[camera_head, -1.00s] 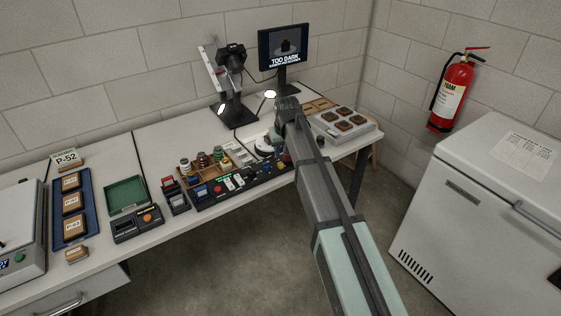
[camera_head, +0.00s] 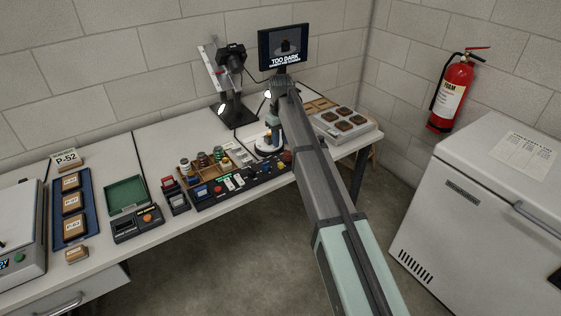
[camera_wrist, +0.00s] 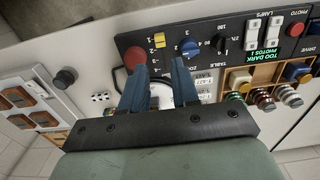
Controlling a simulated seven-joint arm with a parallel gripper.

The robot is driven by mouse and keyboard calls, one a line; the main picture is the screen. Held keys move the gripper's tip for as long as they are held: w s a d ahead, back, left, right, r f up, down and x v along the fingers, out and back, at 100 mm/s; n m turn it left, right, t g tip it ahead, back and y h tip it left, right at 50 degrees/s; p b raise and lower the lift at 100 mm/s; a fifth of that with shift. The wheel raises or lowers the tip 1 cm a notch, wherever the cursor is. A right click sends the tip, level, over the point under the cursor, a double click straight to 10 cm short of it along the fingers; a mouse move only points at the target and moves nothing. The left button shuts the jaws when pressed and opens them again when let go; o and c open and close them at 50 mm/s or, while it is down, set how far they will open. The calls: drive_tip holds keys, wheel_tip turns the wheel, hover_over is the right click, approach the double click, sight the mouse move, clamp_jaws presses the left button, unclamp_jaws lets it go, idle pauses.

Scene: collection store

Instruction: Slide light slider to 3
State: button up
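The light slider appears to be the yellow handle (camera_wrist: 160,40) on the dark control panel (camera_wrist: 207,22) in the wrist view, beside a short number scale. It stands near the scale's low end, around 1 or 2; the exact mark is too small to read. My gripper (camera_wrist: 158,66) has its two blue fingers apart with nothing between them. The fingertips are just below the yellow handle in the picture, apart from it as far as I can see. In the head view my gripper (camera_head: 272,128) hangs over the right end of the panel. The monitor (camera_head: 284,47) reads TOO DARK.
A red button (camera_wrist: 135,57) and a blue knob (camera_wrist: 188,47) flank the slider closely. White lamp switches (camera_wrist: 267,52) and a red photo button (camera_wrist: 297,29) are farther right. A wooden rack of jars (camera_wrist: 262,75) borders the panel. A camera stand (camera_head: 232,105) is behind.

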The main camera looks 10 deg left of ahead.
sight(280, 163)
wheel_tip(280, 163, down, 10)
drive_tip(key=shift+f, duration=0.2)
idle(0.4)
clamp_jaws()
idle(0.4)
